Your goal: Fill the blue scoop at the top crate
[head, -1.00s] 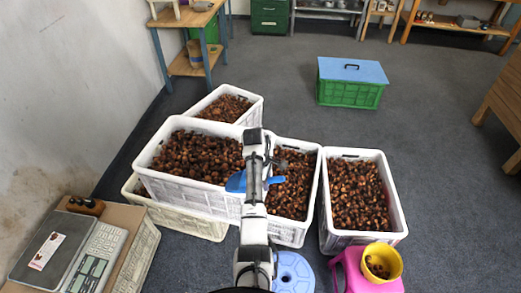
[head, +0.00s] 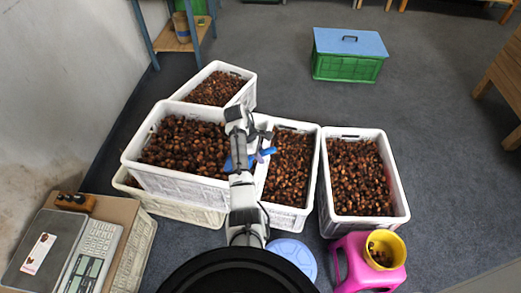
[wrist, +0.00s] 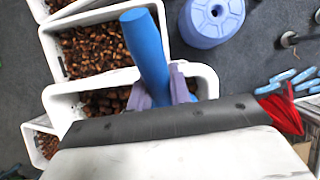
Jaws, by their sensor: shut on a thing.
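The top crate (head: 128,160) is a white crate of brown chestnuts. It is stacked on another pale crate at the left of centre in the head view. My gripper (head: 256,157) is at its right side, near the border with the neighbouring crate. It is shut on the blue scoop (head: 228,164), whose blue handle (wrist: 148,48) stands between the fingers (wrist: 160,94) in the wrist view. My arm hides part of the scoop in the head view, and my wrist body hides the scoop's bowl in the wrist view. I cannot tell whether it holds chestnuts.
More white crates of chestnuts stand behind and to the right, including the far-right crate (head: 400,205). A yellow bucket (head: 398,246) with some chestnuts sits on a pink stool (head: 348,262). A blue stool (head: 302,252) is in front. A scale (head: 45,250) is at left.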

